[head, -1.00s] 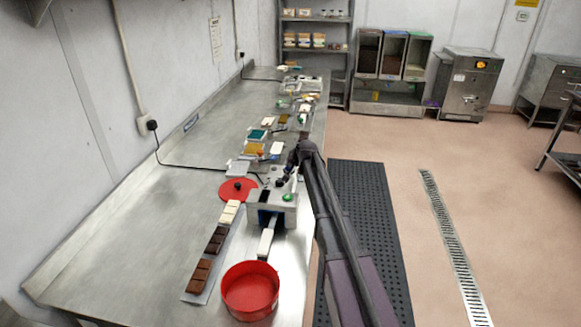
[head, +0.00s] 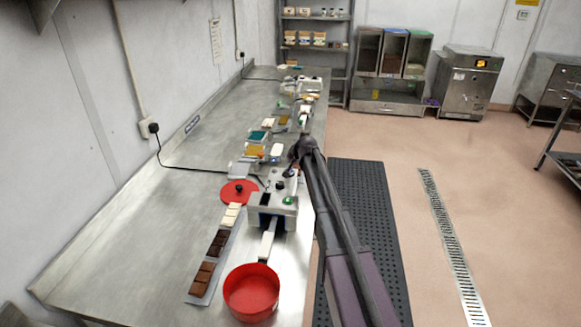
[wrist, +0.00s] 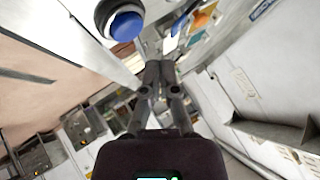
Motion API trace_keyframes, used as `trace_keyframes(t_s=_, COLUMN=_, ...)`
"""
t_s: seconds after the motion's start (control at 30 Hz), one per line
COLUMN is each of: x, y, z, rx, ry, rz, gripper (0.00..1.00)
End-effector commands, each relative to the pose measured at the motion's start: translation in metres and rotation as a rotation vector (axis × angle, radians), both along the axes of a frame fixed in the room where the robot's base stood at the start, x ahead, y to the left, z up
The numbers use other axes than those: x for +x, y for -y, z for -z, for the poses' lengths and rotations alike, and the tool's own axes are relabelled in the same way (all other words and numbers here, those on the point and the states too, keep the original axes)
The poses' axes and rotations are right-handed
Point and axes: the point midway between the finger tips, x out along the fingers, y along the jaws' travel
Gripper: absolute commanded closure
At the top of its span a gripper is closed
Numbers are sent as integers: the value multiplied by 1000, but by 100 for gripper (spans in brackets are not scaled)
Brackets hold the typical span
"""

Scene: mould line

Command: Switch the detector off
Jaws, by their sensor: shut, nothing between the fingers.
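The detector (head: 262,212) is a pale box with an open tunnel on the bench. A green button (head: 289,200) is on its right side, and a small dark knob (head: 280,184) shows on top. My gripper (head: 289,173) is at the detector's far right top edge in the head view; whether it touches is unclear. In the wrist view my gripper (wrist: 159,72) has its fingertips together with nothing between them. No lit indicator or label is readable.
A red pan (head: 251,292) is at the detector's near end, and a red lid (head: 239,192) lies behind left. A strip with chocolate bars (head: 200,284) lies left. Several moulds and tools crowd the far bench. The bench's left side is clear.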

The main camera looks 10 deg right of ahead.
Motion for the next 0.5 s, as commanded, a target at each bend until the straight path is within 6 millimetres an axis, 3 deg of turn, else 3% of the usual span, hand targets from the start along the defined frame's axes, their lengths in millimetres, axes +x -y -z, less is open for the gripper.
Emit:
trace_keyframes(t_s=0.3, x=0, y=0, z=-26, rx=0, ry=0, rz=0, gripper=100)
trace_keyframes(t_s=0.5, x=0, y=0, z=-32, rx=0, ry=0, rz=0, gripper=100)
